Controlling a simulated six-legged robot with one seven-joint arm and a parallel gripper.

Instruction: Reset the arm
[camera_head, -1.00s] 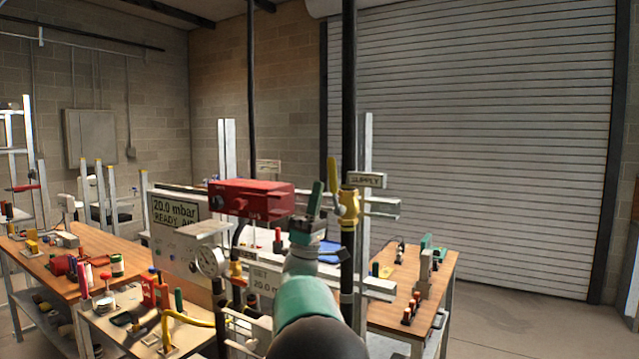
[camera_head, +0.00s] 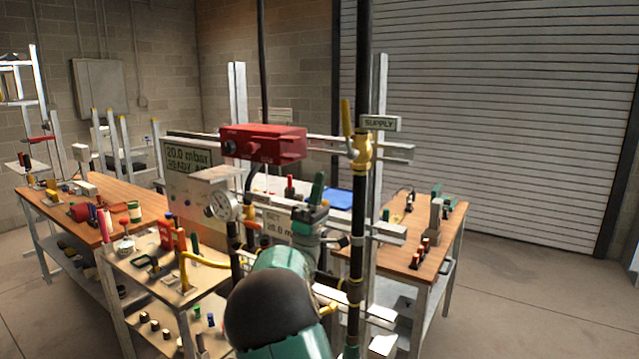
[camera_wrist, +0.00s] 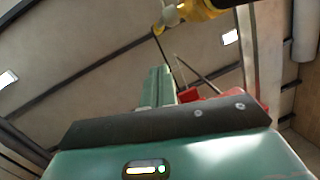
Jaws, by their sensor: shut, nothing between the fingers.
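My gripper (camera_head: 317,188) shows in the head view at the end of my teal and black arm, its dark green fingers pointing up. They are shut with nothing between them. In the wrist view the green fingers (camera_wrist: 158,87) stand close together beyond my teal gripper body, pointing toward the ceiling. In the head view the gripper is in front of the test rig, below a red box (camera_head: 264,144) and left of a black supply pipe (camera_head: 357,210) with a yellow valve (camera_head: 358,148). The yellow valve part also shows at the top of the wrist view (camera_wrist: 190,12).
A gauge (camera_head: 222,206) and a display panel (camera_head: 188,158) are on the rig left of my gripper. A wooden bench (camera_head: 125,216) with tools stands left, another bench (camera_head: 440,226) right. Open floor (camera_head: 530,310) lies at the right, before the roller shutter (camera_head: 490,130).

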